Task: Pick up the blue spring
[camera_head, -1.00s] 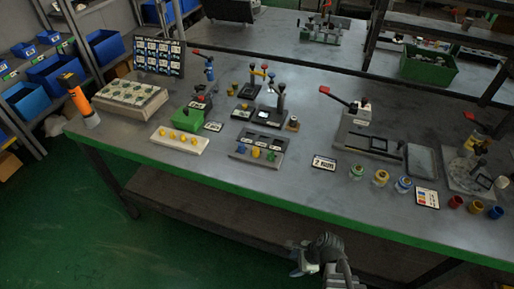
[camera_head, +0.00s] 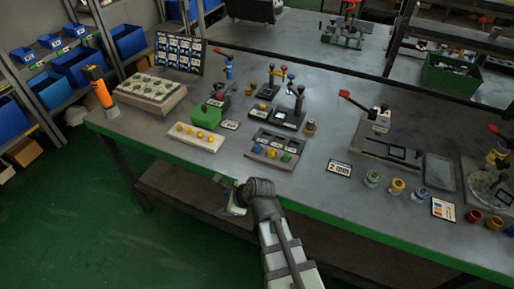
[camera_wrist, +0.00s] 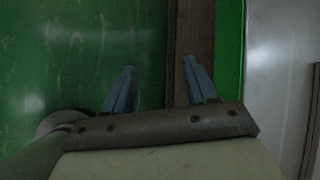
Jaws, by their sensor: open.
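I cannot make out a blue spring for certain; the parts are too small to tell. A dark tray (camera_head: 275,142) at mid-table has small yellow, orange and green-to-blue pieces along its front. A jar with a blue-and-white top (camera_head: 420,194) stands to the right, beside a yellow one (camera_head: 397,187) and a greenish one (camera_head: 372,178). My gripper (camera_head: 228,196) is in front of the table's green front edge, apart from all these things. In the wrist view its two blue-grey fingers (camera_wrist: 160,80) are spread with nothing between them.
The green table edge (camera_head: 340,218) runs between my gripper and the parts. A white board with yellow knobs (camera_head: 197,140), a green box (camera_head: 206,116) and a "2 mm" card (camera_head: 339,169) lie on the table. A red-handled press (camera_head: 375,125) stands behind. The floor is clear.

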